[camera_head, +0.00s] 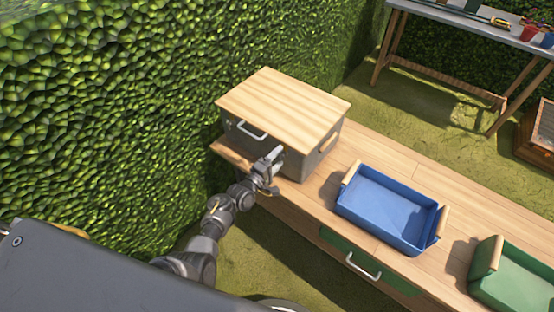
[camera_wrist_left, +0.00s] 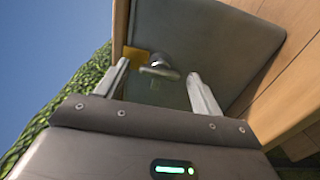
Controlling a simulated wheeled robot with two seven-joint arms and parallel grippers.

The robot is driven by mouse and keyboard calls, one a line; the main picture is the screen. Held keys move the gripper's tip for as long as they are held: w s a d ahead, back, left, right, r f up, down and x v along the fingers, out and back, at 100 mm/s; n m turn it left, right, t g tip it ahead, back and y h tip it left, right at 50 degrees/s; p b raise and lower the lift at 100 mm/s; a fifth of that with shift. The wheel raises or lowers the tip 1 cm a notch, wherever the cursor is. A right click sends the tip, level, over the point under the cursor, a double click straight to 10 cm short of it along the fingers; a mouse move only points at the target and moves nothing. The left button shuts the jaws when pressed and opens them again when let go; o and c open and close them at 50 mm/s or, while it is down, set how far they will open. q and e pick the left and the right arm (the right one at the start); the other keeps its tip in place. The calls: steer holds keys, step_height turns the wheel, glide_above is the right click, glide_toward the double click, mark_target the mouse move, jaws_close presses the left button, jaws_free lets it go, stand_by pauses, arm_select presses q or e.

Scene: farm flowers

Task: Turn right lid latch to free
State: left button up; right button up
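A grey box with a light wooden lid (camera_head: 285,105) stands at the left end of the wooden bench, lid down. A metal latch knob (camera_wrist_left: 160,72) shows on the box's grey wall (camera_wrist_left: 205,35) in the left wrist view, just below the lid edge, beside a small yellow patch (camera_wrist_left: 136,58). My left gripper (camera_head: 275,156) is at the box's front, near its right corner. In the left wrist view its fingers (camera_wrist_left: 158,68) are apart, with the knob seen between the tips; contact cannot be told. The head view does not show the latch clearly. My right gripper is out of view.
A white handle (camera_head: 252,131) sits on the box's front, left of my gripper. A blue tray (camera_head: 393,209) and a green tray (camera_head: 515,278) are farther right on the bench (camera_head: 320,212). A green drawer (camera_head: 370,262) is below. A hedge (camera_head: 100,120) borders the left.

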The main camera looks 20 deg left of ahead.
arm_select(q)
steer(key=v, duration=1.1)
steer(key=shift+d, duration=0.1)
stand_by(0.4)
